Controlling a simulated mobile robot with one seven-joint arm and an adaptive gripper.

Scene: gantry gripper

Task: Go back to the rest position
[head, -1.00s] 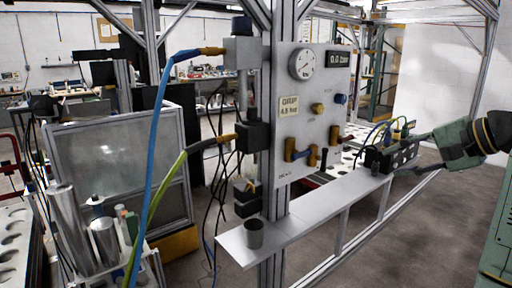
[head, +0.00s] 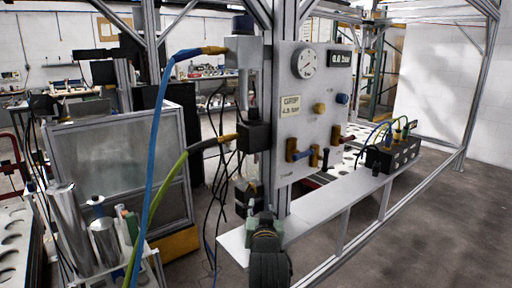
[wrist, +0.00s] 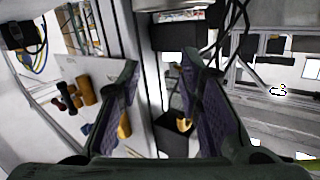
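My gripper (wrist: 160,75) shows in the wrist view with its two dark padded fingers spread apart and nothing between the pads. In the head view my arm's end (head: 266,245) is at the near left end of the grey shelf (head: 320,205), below the black gantry unit (head: 247,196). My fingertips cannot be made out clearly there. The grey cup on that shelf end is hidden. In the wrist view a black block with a yellow part (wrist: 182,125) shows beyond the gap between my fingers; I cannot tell how far off it is.
The panel (head: 312,110) carries a gauge (head: 306,63), a display reading 0.0 bar (head: 340,58) and coloured valves. A black connector block (head: 392,154) with hoses stands at the shelf's right. Blue and green hoses (head: 152,150) hang at left. Floor at right is clear.

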